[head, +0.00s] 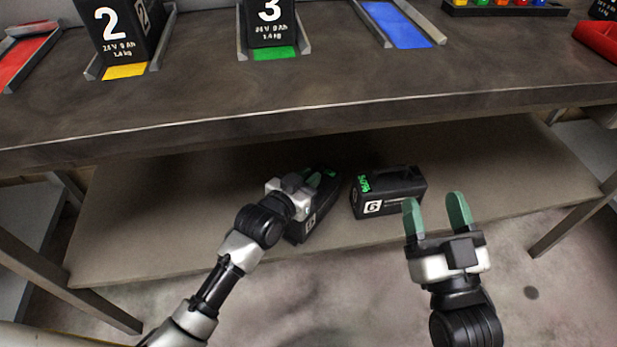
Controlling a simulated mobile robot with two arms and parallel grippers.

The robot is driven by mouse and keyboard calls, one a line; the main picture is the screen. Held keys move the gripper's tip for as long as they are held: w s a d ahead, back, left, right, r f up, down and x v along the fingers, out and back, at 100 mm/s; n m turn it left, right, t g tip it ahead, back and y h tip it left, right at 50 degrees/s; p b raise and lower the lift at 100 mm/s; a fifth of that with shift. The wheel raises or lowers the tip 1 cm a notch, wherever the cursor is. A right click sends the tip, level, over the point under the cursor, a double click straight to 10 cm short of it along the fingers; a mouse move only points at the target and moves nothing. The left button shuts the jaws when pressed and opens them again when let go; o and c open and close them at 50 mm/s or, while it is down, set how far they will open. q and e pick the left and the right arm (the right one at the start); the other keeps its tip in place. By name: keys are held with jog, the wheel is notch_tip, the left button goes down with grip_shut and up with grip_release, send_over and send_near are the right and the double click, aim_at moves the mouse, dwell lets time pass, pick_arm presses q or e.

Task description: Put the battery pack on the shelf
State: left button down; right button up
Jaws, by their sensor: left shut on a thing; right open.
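A black battery pack (304,228) with a white label is at the lower shelf (130,220) under the workbench. My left gripper (320,178) is shut on it from above and hides much of its top. I cannot tell whether the pack rests on the shelf or hangs just over it. A second black battery pack (396,202), with a handle and a white number label that looks like 6, stands on the lower shelf to the right. My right gripper (437,213) is open and empty, in front of and to the right of that second pack.
The workbench top (300,100) overhangs the shelf. On it stand pack 2 (112,35) and pack 3 (269,35) in railed bays, beside an empty blue bay (397,25) and a red bay (22,58). The lower shelf is clear at left and far right.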

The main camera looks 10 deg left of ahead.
pick_arm(q)
jog(key=c, duration=1.5)
grip_release()
jog(key=o, duration=0.4)
pick_arm(e)
jog(key=shift+r, duration=0.1)
pick_arm(q)
jog(key=shift+s+r, duration=0.1)
jog(key=shift+r, duration=0.05)
jog(key=s+a+r+n+y+p, duration=0.1)
jog(key=s+a+r+y, duration=0.1)
jog(key=s+a, duration=0.4)
jog(key=s+a+r+n+g+y+p, duration=0.1)
jog(key=s+a+r+n+y+p, duration=0.1)
jog(key=s, duration=1)
jog(key=a+r+y, duration=0.1)
jog(key=a+r, duration=0.1)
jog(key=a, duration=0.1)
jog(key=shift+s+a+g, duration=0.3)
jog(key=shift+s+a, duration=0.05)
jog(key=shift+s, duration=0.05)
pick_arm(e)
notch_tip(320, 180, down, 10)
jog(key=s+d+g+h, duration=0.2)
jog(key=g+h, duration=0.1)
jog(key=g, duration=0.5)
jog(key=shift+d+g, duration=0.15)
jog(key=shift+g, duration=0.25)
